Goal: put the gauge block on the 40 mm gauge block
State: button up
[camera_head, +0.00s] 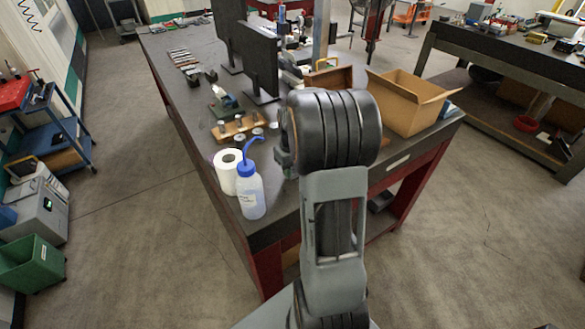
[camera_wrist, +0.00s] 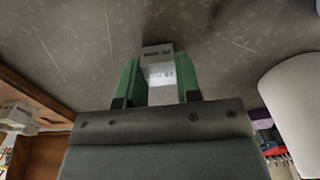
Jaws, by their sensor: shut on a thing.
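In the wrist view my gripper (camera_wrist: 159,80) has two green fingers closed on a small pale grey gauge block (camera_wrist: 161,75) with dark marks on its face. A darker grey marked face (camera_wrist: 157,51) shows directly beyond it, between the fingertips. I cannot tell whether this is another face of the held block or the 40 mm gauge block, nor whether they touch. In the head view my arm covers most of the gripper and the block; neither gauge block can be made out there.
The dark workbench (camera_head: 205,75) carries a white paper roll (camera_head: 226,172), a blue-capped wash bottle (camera_head: 251,193), a wooden holder (camera_head: 238,128) and black monitors (camera_head: 262,60). An open cardboard box (camera_head: 405,105) stands on the right. A white rounded object (camera_wrist: 293,105) is close at the wrist view's right.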

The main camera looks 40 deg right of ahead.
jog(key=shift+f, duration=0.15)
jog(key=o, duration=1)
